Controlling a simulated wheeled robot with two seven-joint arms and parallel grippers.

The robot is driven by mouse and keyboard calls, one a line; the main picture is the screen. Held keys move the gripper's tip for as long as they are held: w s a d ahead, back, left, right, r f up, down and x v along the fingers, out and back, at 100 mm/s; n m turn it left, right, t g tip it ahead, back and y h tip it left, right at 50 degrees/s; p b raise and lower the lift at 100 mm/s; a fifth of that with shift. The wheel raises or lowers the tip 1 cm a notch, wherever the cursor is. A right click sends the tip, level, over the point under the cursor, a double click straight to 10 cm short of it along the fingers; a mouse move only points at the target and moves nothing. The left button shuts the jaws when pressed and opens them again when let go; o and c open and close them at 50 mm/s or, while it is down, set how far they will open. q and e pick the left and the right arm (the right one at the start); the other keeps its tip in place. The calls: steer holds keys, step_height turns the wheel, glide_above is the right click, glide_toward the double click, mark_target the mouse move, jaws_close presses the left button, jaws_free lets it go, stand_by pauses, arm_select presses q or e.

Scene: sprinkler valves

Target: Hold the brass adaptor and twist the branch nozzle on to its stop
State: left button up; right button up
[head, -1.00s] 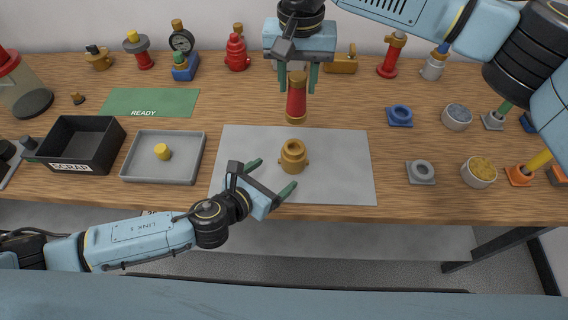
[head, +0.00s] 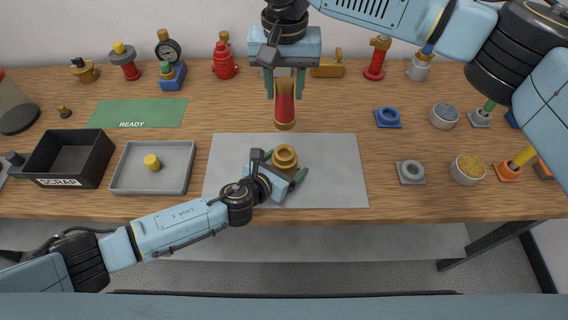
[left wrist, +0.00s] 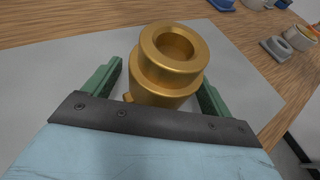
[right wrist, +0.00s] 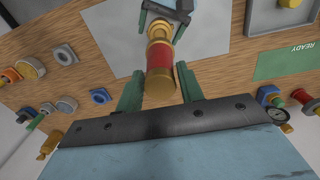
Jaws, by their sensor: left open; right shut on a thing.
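The brass adaptor (head: 285,157) stands upright on the grey mat (head: 335,185), a ring-topped fitting with small side lugs. My left gripper (head: 280,170) is open around its base, one finger on each side; in the left wrist view the adaptor (left wrist: 170,62) sits between the green fingers (left wrist: 155,90). The red branch nozzle (head: 285,107) with brass ends is upright in my right gripper (head: 285,88), behind the adaptor and apart from it in the head view. In the right wrist view the nozzle (right wrist: 159,62) is between the fingers; its far end overlaps other brass there.
A grey tray (head: 120,182) with a yellow part and a black scrap bin (head: 40,165) stand left of the mat. A green READY mat (head: 150,112) is clear. Several fittings line the back. Cups (head: 467,170) and small blocks (head: 411,171) stand right.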

arm_select(q)
steer(key=c, duration=1.3)
steer(key=o, duration=0.6)
steer(key=c, duration=0.4)
steer(key=shift+c, duration=0.2)
arm_select(e)
steer(key=n, duration=0.6)
steer(key=shift+f, duration=0.3)
